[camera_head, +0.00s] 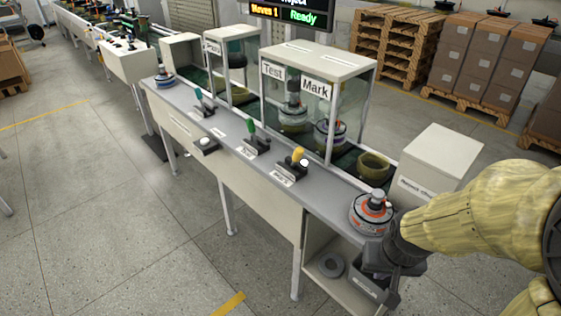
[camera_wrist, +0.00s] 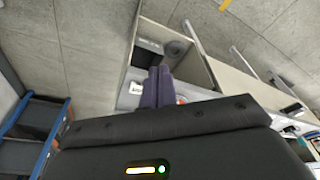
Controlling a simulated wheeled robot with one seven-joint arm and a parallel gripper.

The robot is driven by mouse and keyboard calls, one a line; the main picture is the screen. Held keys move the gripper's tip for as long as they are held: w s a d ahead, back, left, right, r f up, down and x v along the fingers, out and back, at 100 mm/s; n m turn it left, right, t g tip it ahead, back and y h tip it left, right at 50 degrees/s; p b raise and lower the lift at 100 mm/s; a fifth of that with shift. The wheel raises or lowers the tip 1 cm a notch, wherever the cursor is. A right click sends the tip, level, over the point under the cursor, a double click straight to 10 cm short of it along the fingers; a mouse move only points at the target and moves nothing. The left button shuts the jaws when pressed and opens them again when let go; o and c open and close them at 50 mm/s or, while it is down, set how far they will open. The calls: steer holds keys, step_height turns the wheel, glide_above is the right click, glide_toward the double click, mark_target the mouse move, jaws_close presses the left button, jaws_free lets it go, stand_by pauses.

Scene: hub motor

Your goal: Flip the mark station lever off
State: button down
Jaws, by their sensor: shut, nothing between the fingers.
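The Mark station lever has a yellow handle (camera_head: 298,155) and stands on the bench's front ledge, below the glass booth's "Mark" sign (camera_head: 317,88). A labelled plate (camera_head: 281,180) lies in front of it. The handle looks close to upright; its exact setting is too small to tell. My gripper (camera_wrist: 157,85) is shut and empty, its two dark fingers together in the wrist view. In the head view it is low at the bench's right end, right of and well apart from the lever. Its fingertips are hard to make out there.
A hub motor with orange parts (camera_head: 372,212) stands at the bench's right end, close to my wrist. Two levers with green handles (camera_head: 251,127) (camera_head: 198,96) stand further left. A white box (camera_head: 439,160) is behind the motor. Open floor (camera_head: 120,220) lies in front.

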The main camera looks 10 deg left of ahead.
steer(key=shift+w+d, duration=0.1)
steer(key=shift+w, duration=0.2)
steer(key=w+a+f+m+t, duration=0.1)
steer(key=w+a+m+t, duration=0.2)
steer(key=w+a+m, duration=0.35)
steer(key=w+a+f+m+t, duration=0.1)
steer(key=w+a+m+t, duration=0.2)
steer(key=w, duration=0.6)
steer(key=w+a+f+m+t, duration=0.2)
steer(key=w+a+m, duration=0.25)
steer(key=w, duration=0.35)
steer(key=a+f+m+t+h, duration=0.2)
steer(key=a+m+t+h, duration=0.4)
steer(key=a+m, duration=0.4)
steer(key=shift+s+m+t+h+b, duration=0.2)
steer(key=shift+m+t+h+b, duration=0.25)
steer(key=shift+m+t, duration=0.4)
steer(key=shift+w+f, duration=0.1)
